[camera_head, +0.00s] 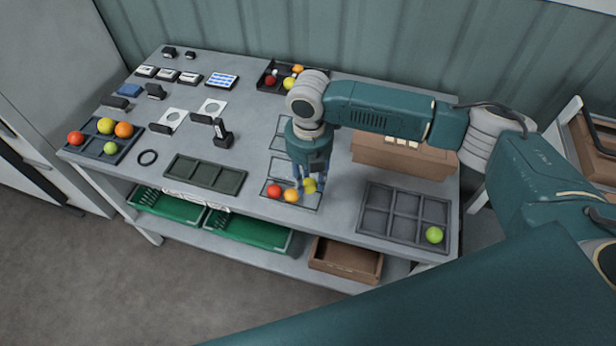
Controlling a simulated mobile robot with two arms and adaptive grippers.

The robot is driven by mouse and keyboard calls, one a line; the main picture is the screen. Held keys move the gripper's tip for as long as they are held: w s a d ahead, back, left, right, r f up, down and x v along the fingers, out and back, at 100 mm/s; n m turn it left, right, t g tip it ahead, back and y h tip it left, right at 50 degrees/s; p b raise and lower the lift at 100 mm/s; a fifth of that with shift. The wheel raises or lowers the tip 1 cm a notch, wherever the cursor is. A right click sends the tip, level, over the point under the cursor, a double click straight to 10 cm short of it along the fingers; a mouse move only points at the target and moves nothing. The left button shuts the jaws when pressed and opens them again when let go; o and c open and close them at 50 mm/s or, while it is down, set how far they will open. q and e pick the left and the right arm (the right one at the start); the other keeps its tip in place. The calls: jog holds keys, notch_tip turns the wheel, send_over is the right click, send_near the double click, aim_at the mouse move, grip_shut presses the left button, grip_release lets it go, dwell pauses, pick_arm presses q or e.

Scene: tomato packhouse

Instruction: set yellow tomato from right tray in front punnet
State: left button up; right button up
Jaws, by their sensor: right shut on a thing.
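My right gripper (308,184) points down over the front punnet (270,201), shut on the yellow tomato (309,187). The tomato is at the right end of the punnet; I cannot tell whether it touches the bottom. A red tomato (274,190) and an orange tomato (291,195) lie in the same punnet, to the left of it. The right tray (404,216) is a dark compartment tray at the table's right end. It holds one green tomato (434,234) in its front right compartment. My left gripper is not in view.
Behind the front punnet stand more punnets (277,165), partly hidden by my arm. A brown box (402,158) stands behind the right tray. A left tray (90,140) holds several tomatoes. An empty dark tray (205,174) lies left of the front punnet. A dark crate (264,80) sits at the back.

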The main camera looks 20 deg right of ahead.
jog(key=shift+f+b, duration=0.35)
jog(key=shift+f, duration=0.25)
notch_tip(320, 180, down, 2)
jog(key=b, duration=0.2)
jog(key=shift+b, duration=0.3)
jog(key=shift+f, duration=1.05)
jog(key=o, duration=0.9)
